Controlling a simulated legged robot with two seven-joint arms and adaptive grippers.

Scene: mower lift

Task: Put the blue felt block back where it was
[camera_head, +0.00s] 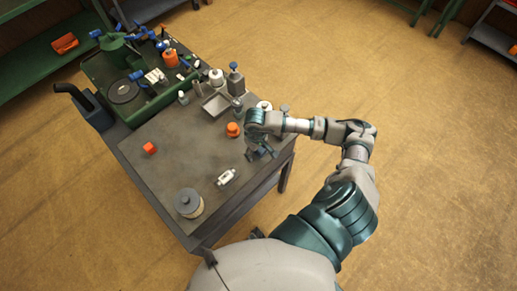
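I cannot make out a blue felt block with certainty. Several small blue parts show among the gear at the back left of the bench, but they are too small to identify. My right gripper (262,153) hangs over the right edge of the grey bench top (185,135), beside an orange knob-like piece (233,130). Its fingers are dark and small, so I cannot tell whether they are open or hold anything. My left gripper is not in view.
Green machinery (123,88) fills the far left. The bench's middle is mostly clear.

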